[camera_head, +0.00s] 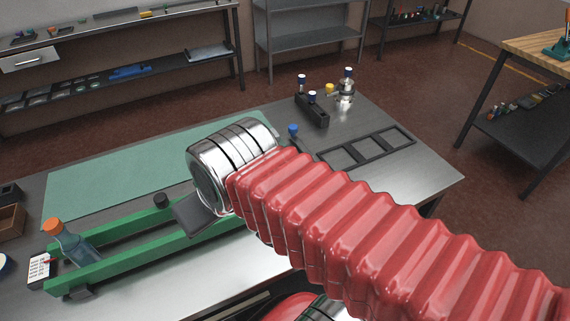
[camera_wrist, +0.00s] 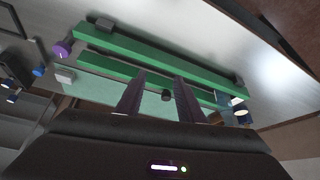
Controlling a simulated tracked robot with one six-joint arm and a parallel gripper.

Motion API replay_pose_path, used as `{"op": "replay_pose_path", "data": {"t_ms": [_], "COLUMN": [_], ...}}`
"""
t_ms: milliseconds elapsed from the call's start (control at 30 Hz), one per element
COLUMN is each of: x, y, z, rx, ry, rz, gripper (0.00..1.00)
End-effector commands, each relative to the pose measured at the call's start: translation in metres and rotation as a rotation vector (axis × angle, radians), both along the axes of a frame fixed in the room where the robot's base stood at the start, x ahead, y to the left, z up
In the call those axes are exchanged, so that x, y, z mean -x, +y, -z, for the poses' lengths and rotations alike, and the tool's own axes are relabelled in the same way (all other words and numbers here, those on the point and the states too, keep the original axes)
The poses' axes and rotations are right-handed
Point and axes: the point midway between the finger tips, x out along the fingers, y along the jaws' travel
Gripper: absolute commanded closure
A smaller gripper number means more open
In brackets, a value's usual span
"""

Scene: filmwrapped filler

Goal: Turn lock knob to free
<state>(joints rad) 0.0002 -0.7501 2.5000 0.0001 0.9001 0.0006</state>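Two green rails (camera_head: 135,262) form a fixture on the bench; they also show in the wrist view (camera_wrist: 150,47). A purple round knob (camera_wrist: 62,49) with a pale mark sits at the rails' left end in the wrist view. In the head view my arm hides that end. A small black knob (camera_head: 161,200) stands beside the far rail; it also shows between my fingers in the wrist view (camera_wrist: 166,96). I cannot tell which is the lock knob. My gripper (camera_wrist: 159,76) is open and empty above the rails, apart from the purple knob.
A green mat (camera_head: 100,180) lies behind. A black block with blue-topped pins (camera_head: 311,109) and a black frame (camera_head: 370,147) are at the back right.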

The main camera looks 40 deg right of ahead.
Motion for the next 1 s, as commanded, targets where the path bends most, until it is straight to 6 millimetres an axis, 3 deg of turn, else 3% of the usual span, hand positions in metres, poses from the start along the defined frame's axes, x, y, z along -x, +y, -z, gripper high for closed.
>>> {"op": "replay_pose_path", "data": {"t_ms": [167, 233, 367, 667, 1000], "x": [-0.004, -0.008, -0.018, -0.045, -0.062], "y": [-0.006, -0.016, -0.034, -0.095, -0.184], "z": [-0.002, -0.003, -0.006, -0.01, -0.007], "rx": [-0.032, -0.064, -0.156, -0.43, -0.745], "ry": [0.013, 0.029, 0.064, 0.149, 0.219], "rz": [0.068, 0.14, 0.343, 0.94, 1.625], "gripper": [0.53, 0.48, 0.47, 0.47, 0.47]}}
